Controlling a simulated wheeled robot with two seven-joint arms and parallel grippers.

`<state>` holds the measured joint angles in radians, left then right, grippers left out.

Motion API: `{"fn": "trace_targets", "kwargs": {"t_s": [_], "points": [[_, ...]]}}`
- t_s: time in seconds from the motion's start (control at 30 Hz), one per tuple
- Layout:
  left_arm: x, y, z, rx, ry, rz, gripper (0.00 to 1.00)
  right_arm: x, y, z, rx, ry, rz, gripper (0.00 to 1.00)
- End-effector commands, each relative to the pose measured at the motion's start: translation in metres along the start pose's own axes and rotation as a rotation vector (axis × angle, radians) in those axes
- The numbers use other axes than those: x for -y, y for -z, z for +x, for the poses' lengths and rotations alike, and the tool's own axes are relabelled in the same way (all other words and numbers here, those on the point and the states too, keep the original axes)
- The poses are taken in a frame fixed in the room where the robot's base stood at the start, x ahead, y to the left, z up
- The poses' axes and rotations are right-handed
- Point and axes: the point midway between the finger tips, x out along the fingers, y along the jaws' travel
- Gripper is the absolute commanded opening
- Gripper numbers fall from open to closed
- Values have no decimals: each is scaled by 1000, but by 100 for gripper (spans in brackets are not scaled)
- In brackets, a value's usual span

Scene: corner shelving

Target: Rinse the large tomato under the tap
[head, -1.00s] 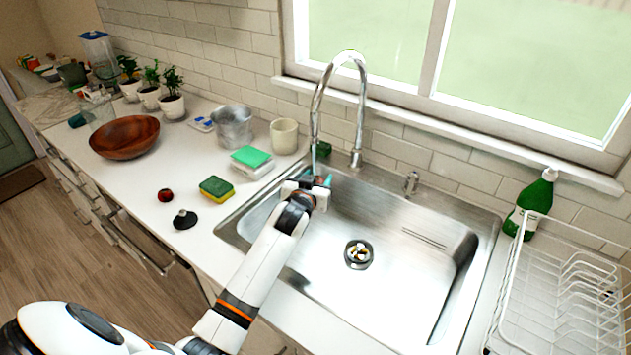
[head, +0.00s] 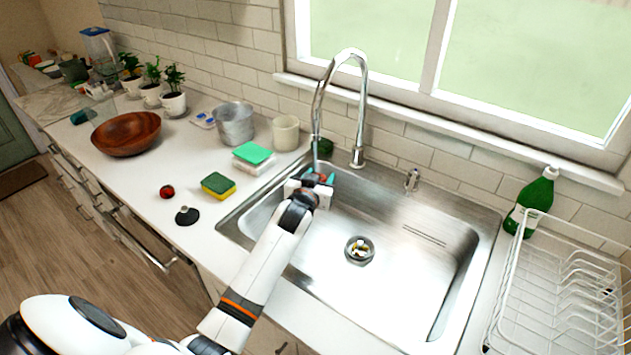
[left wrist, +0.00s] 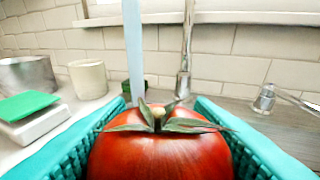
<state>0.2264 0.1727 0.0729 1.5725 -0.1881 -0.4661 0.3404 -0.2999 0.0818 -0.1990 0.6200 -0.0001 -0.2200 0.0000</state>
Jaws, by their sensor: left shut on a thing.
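The large red tomato (left wrist: 160,150) with green leaves and a stem sits between the teal fingers of my left gripper (head: 318,178). The gripper is shut on it and holds it over the back left part of the sink (head: 405,225), below the spout of the tap (head: 362,100). The tomato is mostly hidden by the gripper in the head view. A pale stream of water (left wrist: 134,50) comes down from the tap and meets the tomato's outline by its leaves. I cannot tell exactly where the water lands. My right gripper is not in view.
A small tomato (head: 167,191), a black stopper (head: 187,215) and a sponge (head: 218,186) lie left of the sink. A cream cup (head: 285,133) and metal pot (head: 235,125) stand behind. A green bottle (head: 535,200) and dish rack (head: 560,300) are at right.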

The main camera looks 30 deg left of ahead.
Motion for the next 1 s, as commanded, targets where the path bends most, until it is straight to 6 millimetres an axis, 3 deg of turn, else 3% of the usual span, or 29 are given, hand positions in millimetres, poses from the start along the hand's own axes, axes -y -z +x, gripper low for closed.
{"fn": "trace_targets", "kwargs": {"t_s": [0.37,1.0], "points": [[-5,-1,0,1,0,-1,26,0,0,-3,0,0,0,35],[-25,6,-45,0,-1,0,26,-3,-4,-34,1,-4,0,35]]}}
